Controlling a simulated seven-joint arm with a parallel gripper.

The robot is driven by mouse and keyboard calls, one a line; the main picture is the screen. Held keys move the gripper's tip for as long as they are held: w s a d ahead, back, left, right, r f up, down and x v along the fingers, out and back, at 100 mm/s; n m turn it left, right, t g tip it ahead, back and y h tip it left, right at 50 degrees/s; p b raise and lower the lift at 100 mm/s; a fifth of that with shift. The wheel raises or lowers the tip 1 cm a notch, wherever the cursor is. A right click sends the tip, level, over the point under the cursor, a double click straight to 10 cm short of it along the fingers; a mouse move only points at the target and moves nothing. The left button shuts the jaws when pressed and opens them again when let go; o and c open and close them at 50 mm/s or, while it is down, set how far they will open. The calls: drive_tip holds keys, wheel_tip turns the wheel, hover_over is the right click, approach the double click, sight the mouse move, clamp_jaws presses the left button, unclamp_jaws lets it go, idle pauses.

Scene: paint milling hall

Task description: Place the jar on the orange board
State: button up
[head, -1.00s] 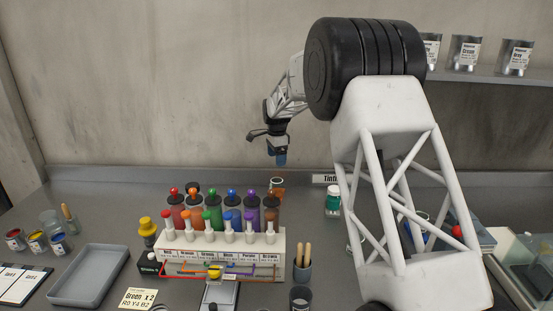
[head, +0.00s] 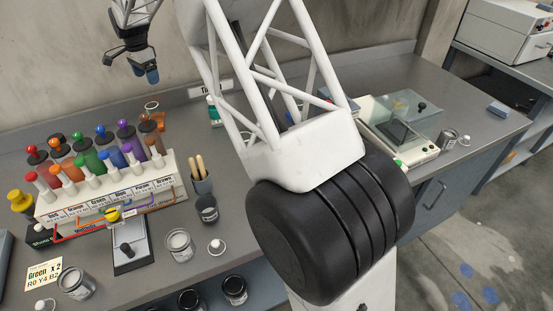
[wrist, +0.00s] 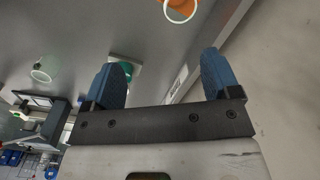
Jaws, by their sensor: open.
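My gripper (head: 146,72) hangs near the back wall, above the rear of the bench, with blue fingertips. In the wrist view my gripper (wrist: 165,75) is open, with nothing between its fingers. Below it in the head view is a small orange thing (head: 158,116) with a pale ring, partly hidden by bottles; it also shows at the top edge of the wrist view (wrist: 171,17). I cannot tell whether it is the orange board. A green-lidded jar (head: 213,112) stands by the back wall, partly beside my arm; its lid shows in the wrist view (wrist: 128,68). Which jar is meant is unclear.
A white rack (head: 110,190) with several coloured bottles fills the left bench. A cup with wooden sticks (head: 201,182), a dark cup (head: 207,209) and a glass jar (head: 180,246) stand in front. A clear-covered instrument (head: 402,122) is at right. My arm hides the middle.

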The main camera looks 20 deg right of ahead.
drive_tip(key=s+d+r+n, duration=0.2)
drive_tip(key=s+d+r, duration=0.2)
drive_tip(key=s, duration=0.5)
drive_tip(key=s+d+r+n+t, duration=0.15)
drive_tip(key=s+d+r, duration=0.3)
drive_tip(key=s, duration=0.45)
drive_tip(key=s+d+r+n, duration=0.2)
drive_tip(key=s+d+r, duration=0.25)
drive_tip(key=s, duration=0.55)
drive_tip(key=s+d+f+n, duration=0.2)
drive_tip(key=s, duration=0.9)
drive_tip(key=s+d+f+n, duration=0.2)
drive_tip(key=s, duration=1)
drive_tip(key=s+d+f+n, duration=0.2)
drive_tip(key=s+n, duration=0.1)
drive_tip(key=s, duration=0.8)
drive_tip(key=shift+s+d+f+t, duration=0.3)
drive_tip(key=shift+t, duration=0.15)
